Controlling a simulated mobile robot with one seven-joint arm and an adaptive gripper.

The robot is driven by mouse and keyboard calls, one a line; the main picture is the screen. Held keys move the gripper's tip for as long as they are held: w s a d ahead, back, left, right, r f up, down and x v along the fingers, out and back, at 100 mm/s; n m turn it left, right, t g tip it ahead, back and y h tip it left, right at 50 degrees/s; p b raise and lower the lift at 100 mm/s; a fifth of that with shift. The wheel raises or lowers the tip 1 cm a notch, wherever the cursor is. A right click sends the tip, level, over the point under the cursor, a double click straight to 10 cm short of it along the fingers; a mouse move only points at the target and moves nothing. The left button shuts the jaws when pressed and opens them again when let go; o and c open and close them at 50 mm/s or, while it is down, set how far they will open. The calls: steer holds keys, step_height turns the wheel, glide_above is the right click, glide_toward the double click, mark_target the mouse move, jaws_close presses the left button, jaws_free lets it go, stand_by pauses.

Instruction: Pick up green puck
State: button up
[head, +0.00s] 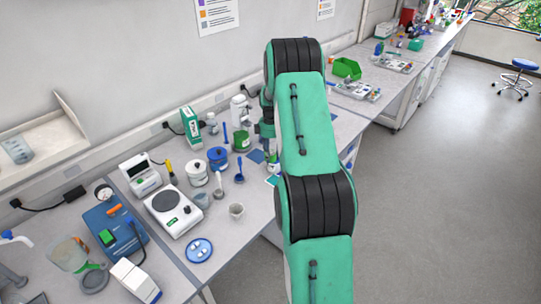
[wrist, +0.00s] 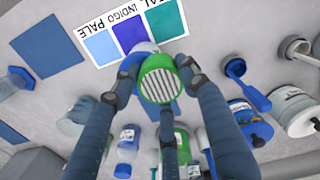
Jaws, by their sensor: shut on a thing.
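In the wrist view the green puck (wrist: 158,62), round with a pale ribbed face, sits between the fingers of my gripper (wrist: 152,84). The fingers are shut on it from its sides, and a third finger reaches up from below. A card (wrist: 88,32) with pale blue, indigo and teal squares lies just beyond the puck. In the head view my green arm hides most of my gripper, and I cannot make out the puck there. How high the puck is above the bench is hard to tell.
Near the gripper in the wrist view are a blue mat (wrist: 47,45), a blue scoop (wrist: 250,88), a blue-banded jar (wrist: 250,120) and several bottles.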

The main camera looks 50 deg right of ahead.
steer(key=shift+r, duration=0.65)
step_height(320, 180, up, 2)
steer(key=shift+r, duration=0.15)
steer(key=s+a+r, duration=0.1)
steer(key=s+a, duration=0.9)
steer(key=s, duration=0.2)
steer(key=shift+a+b, duration=0.25)
steer(key=shift+b, duration=0.05)
steer(key=shift+r, duration=0.1)
steer(key=d+b, duration=0.1)
steer(key=d, duration=0.1)
steer(key=shift+d+r, duration=0.15)
steer(key=shift+d, duration=0.15)
steer(key=shift+w+d, duration=0.1)
steer(key=shift+w, duration=0.05)
steer(key=w+d, duration=0.3)
steer(key=w, duration=0.1)
steer(key=w+d+f, duration=0.1)
steer(key=w+d, duration=0.2)
steer(key=d, duration=0.1)
steer(key=w+d, duration=0.3)
steer(key=w, duration=0.1)
steer(key=shift+w+d+f, duration=0.3)
steer(key=shift+d, duration=0.05)
